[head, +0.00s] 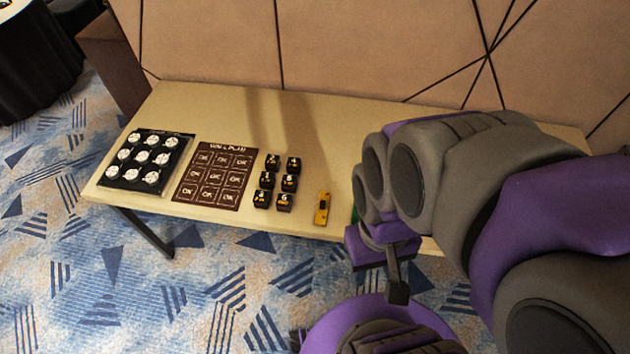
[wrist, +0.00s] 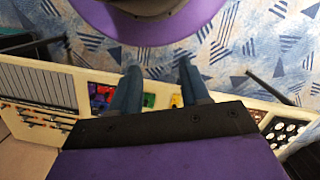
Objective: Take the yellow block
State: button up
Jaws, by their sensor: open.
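The yellow block (head: 322,209) lies on the pale table near its front edge, right of the small black blocks. In the wrist view a yellow piece (wrist: 176,101) shows between the two fingers, close beside the right finger and partly cut off by the gripper body. My gripper (wrist: 159,68) is open and holds nothing. In the head view my gripper (head: 397,290) hangs at the table's front edge, to the right of the yellow block and apart from it. My arm hides the table's right part.
Small black blocks (head: 277,182), a brown grid board (head: 214,175) and a black board with white discs (head: 147,159) occupy the table (head: 215,100) to the left. A green block (wrist: 149,101) and red and purple blocks (wrist: 101,96) show in the wrist view. A wall stands behind.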

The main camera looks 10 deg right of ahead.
jog(key=shift+o, duration=0.4)
jog(key=shift+w, duration=0.15)
jog(key=m+t, duration=0.2)
jog(key=m, duration=0.2)
send_over(323, 201)
notch_tip(323, 201, down, 22)
jog(key=f, duration=0.4)
jog(key=f+b, duration=0.1)
jog(key=f, duration=0.2)
jog(key=f+b, duration=0.1)
jog(key=f, duration=0.3)
jog(key=shift+w+d+f, duration=0.1)
jog(key=shift+d+f, duration=0.2)
jog(key=shift+f, duration=0.05)
jog(key=shift+a+f+b, duration=0.15)
jog(key=shift+f+b, duration=0.35)
jog(key=shift+f, duration=0.8)
jog(key=shift+a+f+b, duration=0.15)
jog(key=shift+f+b, duration=0.3)
jog(key=shift+f, duration=0.85)
jog(key=shift+c, duration=0.3)
